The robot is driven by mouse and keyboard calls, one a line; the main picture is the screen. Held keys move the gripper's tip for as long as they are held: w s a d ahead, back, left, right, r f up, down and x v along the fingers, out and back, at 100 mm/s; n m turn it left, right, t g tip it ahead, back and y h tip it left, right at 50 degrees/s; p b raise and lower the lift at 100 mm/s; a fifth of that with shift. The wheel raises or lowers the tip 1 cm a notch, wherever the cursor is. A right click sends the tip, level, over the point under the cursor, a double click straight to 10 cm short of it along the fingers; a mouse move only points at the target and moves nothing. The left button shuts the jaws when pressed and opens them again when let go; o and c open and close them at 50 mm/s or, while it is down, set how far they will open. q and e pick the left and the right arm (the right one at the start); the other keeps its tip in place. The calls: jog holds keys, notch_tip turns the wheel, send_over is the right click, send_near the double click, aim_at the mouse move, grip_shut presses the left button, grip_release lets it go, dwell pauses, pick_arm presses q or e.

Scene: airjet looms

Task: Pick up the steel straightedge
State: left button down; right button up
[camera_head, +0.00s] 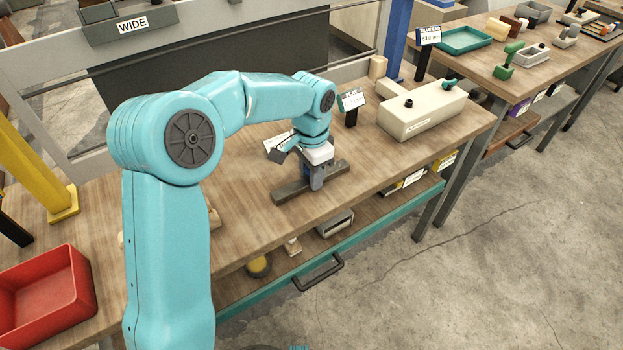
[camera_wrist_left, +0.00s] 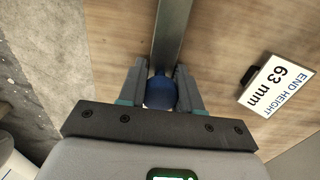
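The steel straightedge (camera_head: 290,190) is a long dark grey bar lying near the front edge of the wooden workbench. In the left wrist view the bar (camera_wrist_left: 173,25) runs up and away from between my fingers, with a round blue knob (camera_wrist_left: 160,92) on it. My left gripper (camera_head: 316,186) points down over the middle of the bar. In the left wrist view my left gripper's fingers (camera_wrist_left: 161,80) sit close against both sides of the knob and look shut on it. The bar's near half is hidden behind the gripper there. My right gripper is not in view.
A sign reading "END HEIGHT 63 mm" (camera_wrist_left: 279,85) stands beside the bar. A cream box (camera_head: 420,108) sits to the right on the bench (camera_head: 240,235). A red bin (camera_head: 45,295) is at left. A shelf with a teal front rail (camera_head: 385,216) runs below.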

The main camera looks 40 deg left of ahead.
pick_arm(q)
notch_tip(320, 180, up, 20)
jog(key=p, duration=0.5)
jog(key=c, duration=1.6)
grip_release()
grip_shut()
